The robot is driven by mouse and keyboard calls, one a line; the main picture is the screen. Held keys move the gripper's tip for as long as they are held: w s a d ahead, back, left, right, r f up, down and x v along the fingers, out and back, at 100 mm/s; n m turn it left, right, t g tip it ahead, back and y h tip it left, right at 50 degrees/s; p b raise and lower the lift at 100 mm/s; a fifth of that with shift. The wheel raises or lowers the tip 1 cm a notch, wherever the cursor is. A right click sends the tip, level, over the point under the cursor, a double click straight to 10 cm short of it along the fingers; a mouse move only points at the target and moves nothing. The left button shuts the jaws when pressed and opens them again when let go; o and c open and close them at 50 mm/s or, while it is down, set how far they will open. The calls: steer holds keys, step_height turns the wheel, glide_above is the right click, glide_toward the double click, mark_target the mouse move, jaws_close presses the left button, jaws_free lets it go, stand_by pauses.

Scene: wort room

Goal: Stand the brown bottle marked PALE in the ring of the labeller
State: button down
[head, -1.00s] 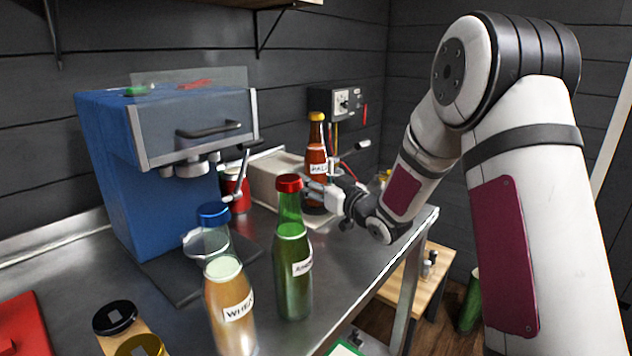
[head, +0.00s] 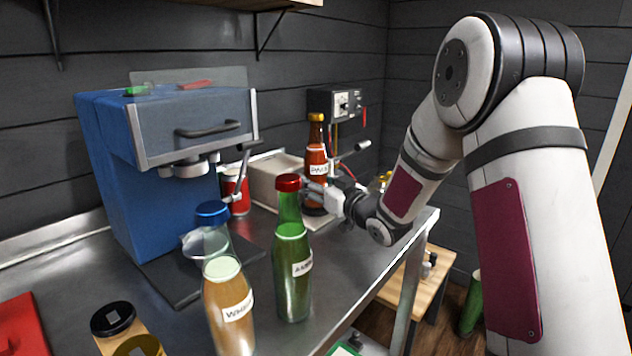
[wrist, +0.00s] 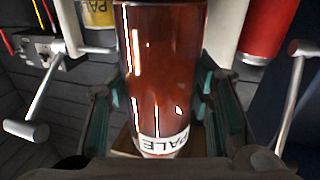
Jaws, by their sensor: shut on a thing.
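The brown bottle marked PALE (head: 316,160) is upright with a gold cap, at the labeller, a pale beige unit (head: 272,180) at the back of the bench. In the wrist view the bottle (wrist: 158,75) fills the space between my finger pads, its label upside down near the bottom. My gripper (head: 322,194) is shut around the bottle's lower body, reaching in from the right. The bottle's foot is at the ring's place; the ring is mostly hidden, and I cannot tell whether the foot rests in it.
A green bottle (head: 291,260) with red cap and a WHEAT bottle (head: 228,305) stand in front. A blue machine (head: 165,180) is at left. A red canister (head: 237,190) stands behind. Lever arms (wrist: 34,130) flank the gripper. The bench's right edge is close.

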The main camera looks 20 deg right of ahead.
mark_target(315, 165)
steer(key=shift+s+f, duration=0.1)
steer(key=shift+f, duration=0.8)
steer(key=shift+r+p, duration=0.55)
steer(key=shift+r, duration=0.05)
steer(key=shift+w+r+p, duration=0.2)
steer(key=shift+r+p, duration=1)
steer(key=shift+r, duration=1.25)
